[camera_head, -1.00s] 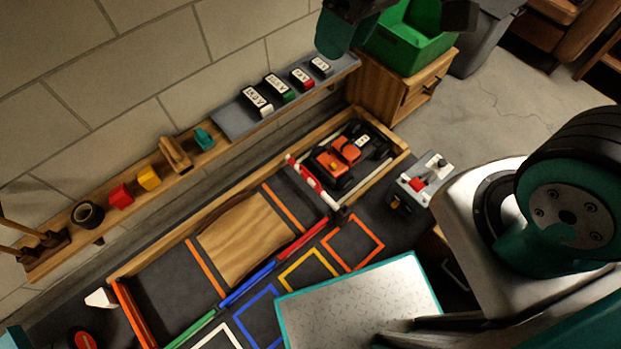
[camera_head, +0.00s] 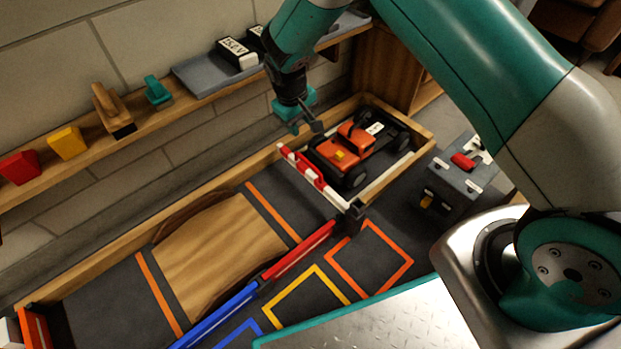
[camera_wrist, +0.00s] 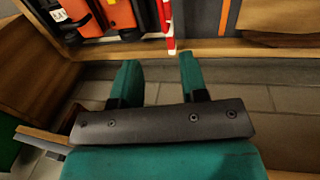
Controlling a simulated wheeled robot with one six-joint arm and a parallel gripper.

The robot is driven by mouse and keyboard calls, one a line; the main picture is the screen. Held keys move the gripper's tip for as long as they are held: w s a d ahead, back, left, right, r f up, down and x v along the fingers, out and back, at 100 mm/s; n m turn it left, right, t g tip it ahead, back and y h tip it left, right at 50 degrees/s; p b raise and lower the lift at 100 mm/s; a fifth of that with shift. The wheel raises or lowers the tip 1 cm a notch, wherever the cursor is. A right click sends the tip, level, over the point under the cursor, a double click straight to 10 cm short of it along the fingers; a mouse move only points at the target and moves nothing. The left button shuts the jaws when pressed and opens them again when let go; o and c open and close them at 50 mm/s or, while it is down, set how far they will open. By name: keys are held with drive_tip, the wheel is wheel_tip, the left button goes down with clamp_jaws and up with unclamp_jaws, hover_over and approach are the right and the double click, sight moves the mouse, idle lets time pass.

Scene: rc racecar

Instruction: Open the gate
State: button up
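The gate is a red-and-white striped bar (camera_head: 314,176) lying across the track in front of the orange racecar (camera_head: 343,150). Its right end meets a dark post (camera_head: 354,217); its left end is near the wooden back wall of the track. My gripper (camera_head: 306,128) points down above that left end. In the wrist view, my gripper (camera_wrist: 158,58) has its two teal fingers apart with nothing between them. The gate bar (camera_wrist: 168,22) shows ahead of the fingertips, and part of the racecar (camera_wrist: 118,15) is to its left.
A wooden wall (camera_head: 215,190) borders the track. A shelf (camera_head: 140,130) with coloured blocks and a grey ledge (camera_head: 205,72) runs behind it. A grey control box with a red switch (camera_head: 462,165) stands to the right. A wooden ramp (camera_head: 222,250) lies on the track.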

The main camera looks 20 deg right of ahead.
sight(311, 165)
drive_tip(key=d+f+b, duration=0.1)
drive_tip(key=f+b, duration=0.2)
drive_tip(key=f, duration=0.3)
drive_tip(key=w+d+f+b, duration=0.1)
drive_tip(key=f+b, duration=0.2)
drive_tip(key=f, duration=0.3)
drive_tip(key=d+f+b, duration=0.1)
drive_tip(key=f+b, duration=0.2)
drive_tip(key=f, duration=0.4)
drive_tip(key=shift+w+d+f, duration=0.1)
drive_tip(key=shift+w+d, duration=0.05)
drive_tip(key=shift+w, duration=0.1)
clamp_jaws()
